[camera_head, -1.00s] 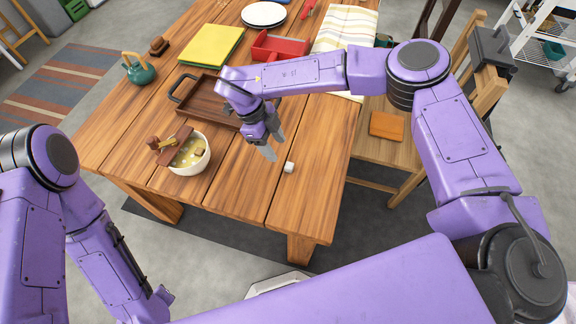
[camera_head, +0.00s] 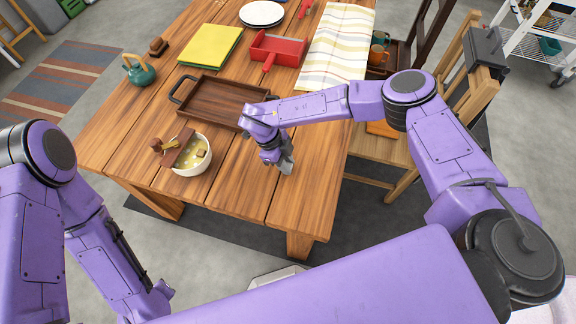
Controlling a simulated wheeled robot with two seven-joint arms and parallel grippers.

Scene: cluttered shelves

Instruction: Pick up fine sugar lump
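The small white sugar lump seen earlier near the table's front right edge is not visible now. My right gripper (camera_head: 286,168) is over that spot and covers it. Its grey fingers point down to the table top. I cannot tell whether they are open or shut, or whether the lump is between them. My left arm hangs at the lower left, and its gripper is not in view.
The wooden table (camera_head: 235,200) is bare around my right gripper. A white bowl (camera_head: 190,170) with brown items stands to its left. A dark wooden tray (camera_head: 228,92) lies behind. A red box (camera_head: 290,48) and striped cloth (camera_head: 335,50) are farther back.

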